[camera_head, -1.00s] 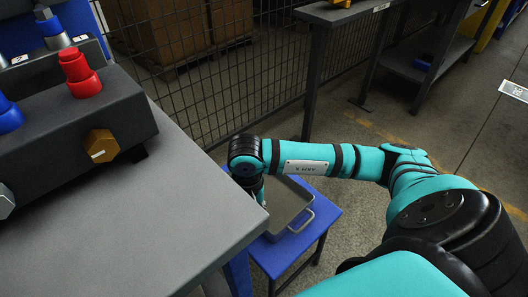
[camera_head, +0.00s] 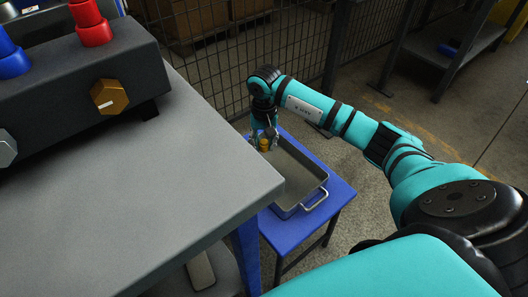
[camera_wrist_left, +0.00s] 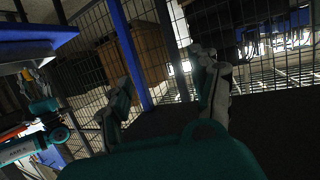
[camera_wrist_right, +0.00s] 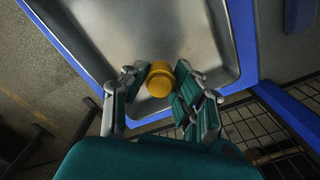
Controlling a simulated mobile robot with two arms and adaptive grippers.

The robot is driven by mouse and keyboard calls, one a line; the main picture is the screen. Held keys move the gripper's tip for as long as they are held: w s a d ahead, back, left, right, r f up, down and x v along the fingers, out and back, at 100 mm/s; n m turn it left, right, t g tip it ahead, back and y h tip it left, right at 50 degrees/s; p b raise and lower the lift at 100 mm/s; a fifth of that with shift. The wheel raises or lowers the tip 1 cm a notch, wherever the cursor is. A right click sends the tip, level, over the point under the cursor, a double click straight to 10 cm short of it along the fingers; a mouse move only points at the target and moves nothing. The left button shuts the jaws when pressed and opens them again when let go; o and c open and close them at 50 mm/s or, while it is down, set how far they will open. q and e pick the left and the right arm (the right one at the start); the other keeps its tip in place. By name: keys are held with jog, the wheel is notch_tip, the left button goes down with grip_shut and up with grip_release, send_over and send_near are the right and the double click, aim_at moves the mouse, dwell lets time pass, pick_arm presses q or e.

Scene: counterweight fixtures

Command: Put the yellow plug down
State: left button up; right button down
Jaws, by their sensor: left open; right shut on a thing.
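The yellow plug (camera_head: 264,145) is between the fingers of my right gripper (camera_head: 265,138), over the far end of a metal tray (camera_head: 316,194). In the right wrist view the yellow plug (camera_wrist_right: 159,80) sits between the two fingertips, with the tray floor behind it. The gripper is shut on it. I cannot tell whether the plug touches the tray. My left gripper (camera_wrist_left: 165,78) shows only in its own wrist view; its fingers are wide apart and nothing is between them.
The tray stands on a blue stand (camera_head: 345,187), right of a grey table (camera_head: 190,180). A dark fixture (camera_head: 60,100) on the table carries a red plug (camera_head: 91,24), a blue plug (camera_head: 10,58) and a gold hexagonal knob (camera_head: 110,96). A wire fence (camera_head: 225,75) stands behind.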

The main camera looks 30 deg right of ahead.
aim_at(264, 151)
notch_tip(264, 151, down, 3)
jog(key=shift+s+a+f+b, duration=0.1)
jog(key=shift+f+b, duration=0.05)
jog(key=shift+b, duration=0.2)
pick_arm(q)
jog(key=r+t, duration=0.1)
jog(key=w+r, duration=0.1)
jog(key=d+r+t, duration=0.1)
jog(key=shift+w+r+t+h, duration=0.15)
jog(key=shift+r+t+h, duration=0.15)
jog(key=shift+r+h, duration=0.1)
pick_arm(e)
jog(key=shift+f+b, duration=0.35)
jog(key=shift+f, duration=0.1)
pick_arm(q)
jog(key=r, duration=0.1)
jog(key=r+t, duration=0.2)
jog(key=shift+w+d+r+h, duration=0.15)
jog(key=shift+d+r+h, duration=0.1)
jog(key=shift+h, duration=0.15)
jog(key=shift+r, duration=0.15)
pick_arm(e)
jog(key=shift+f, duration=0.15)
